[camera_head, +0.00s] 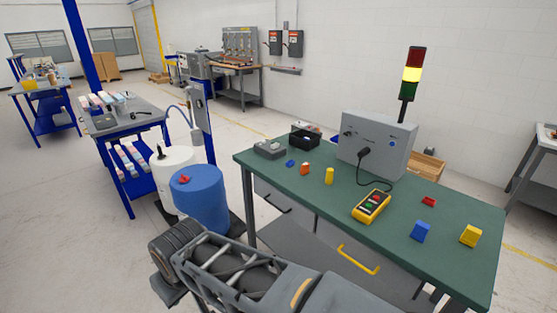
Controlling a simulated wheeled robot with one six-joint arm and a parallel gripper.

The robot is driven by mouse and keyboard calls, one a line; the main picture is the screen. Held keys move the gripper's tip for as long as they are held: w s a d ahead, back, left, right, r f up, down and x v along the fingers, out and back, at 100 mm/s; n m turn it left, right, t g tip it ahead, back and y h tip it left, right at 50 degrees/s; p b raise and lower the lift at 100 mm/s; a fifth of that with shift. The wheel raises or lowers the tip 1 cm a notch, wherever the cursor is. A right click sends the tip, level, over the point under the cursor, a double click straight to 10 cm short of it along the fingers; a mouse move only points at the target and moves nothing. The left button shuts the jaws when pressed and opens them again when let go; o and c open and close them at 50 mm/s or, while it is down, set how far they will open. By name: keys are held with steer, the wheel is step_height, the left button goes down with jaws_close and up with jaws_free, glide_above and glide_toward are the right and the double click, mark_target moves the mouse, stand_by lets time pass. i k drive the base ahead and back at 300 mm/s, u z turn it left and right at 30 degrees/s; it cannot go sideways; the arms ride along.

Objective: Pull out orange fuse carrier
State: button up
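A small orange block (305,168) stands on the green-topped table (270,172), towards its back left. It is the only clearly orange loose piece there, but it is too small to tell whether it is the fuse carrier or whether it sits in a holder. A small dark blue piece (290,163) lies just left of it and a yellow block (329,176) stands to its right. My arm crosses the bottom of the view in front of the table, well apart from the orange block. I cannot make out my gripper's fingers.
On the table are a grey control box (377,144) with a cable, a yellow pendant (371,206), a black bin (305,140), a red piece (429,201), a blue block (420,230) and a yellow block (470,236). A blue drum (200,198) stands left of the table.

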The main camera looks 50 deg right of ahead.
mark_target(304, 167)
steer(key=i, duration=0.95)
steer(key=z, duration=2.35)
steer(key=i, duration=1)
